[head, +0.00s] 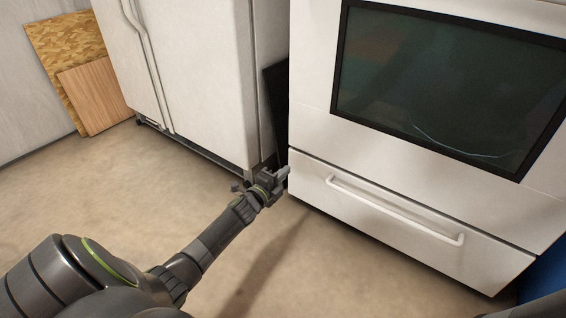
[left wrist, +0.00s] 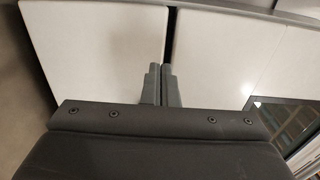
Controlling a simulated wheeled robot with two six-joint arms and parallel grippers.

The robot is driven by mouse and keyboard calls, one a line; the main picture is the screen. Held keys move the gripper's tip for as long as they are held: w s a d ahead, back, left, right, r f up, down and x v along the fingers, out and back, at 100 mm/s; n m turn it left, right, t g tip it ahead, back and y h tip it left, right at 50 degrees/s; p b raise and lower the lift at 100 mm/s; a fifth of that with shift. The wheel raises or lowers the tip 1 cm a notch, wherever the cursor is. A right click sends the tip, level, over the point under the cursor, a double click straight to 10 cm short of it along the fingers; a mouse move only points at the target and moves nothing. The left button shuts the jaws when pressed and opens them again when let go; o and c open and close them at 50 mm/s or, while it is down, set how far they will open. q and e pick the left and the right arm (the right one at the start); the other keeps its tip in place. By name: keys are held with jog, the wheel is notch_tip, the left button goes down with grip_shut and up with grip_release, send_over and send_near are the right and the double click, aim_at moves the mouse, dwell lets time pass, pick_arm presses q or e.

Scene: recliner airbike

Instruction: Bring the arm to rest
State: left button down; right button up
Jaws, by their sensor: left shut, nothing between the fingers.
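My left arm reaches forward from the bottom left in the head view. Its gripper (head: 284,172) is in front of the narrow gap between the white fridge and the white oven, close to the left edge of the oven's drawer. I cannot tell whether it touches the drawer edge. In the left wrist view the two grey fingers (left wrist: 162,84) are together and hold nothing. My right gripper is not in view.
The white fridge (head: 205,75) stands left of the oven (head: 315,75). The oven's bottom drawer (head: 310,185) has a white handle (head: 395,210) and looks closed. Wooden boards (head: 95,95) lean on the wall at the left. The floor (head: 130,195) is clear in front.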

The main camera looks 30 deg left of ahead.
pick_arm(q)
jog(key=s+p, duration=0.1)
jog(key=s, duration=0.6)
jog(key=shift+a, duration=0.2)
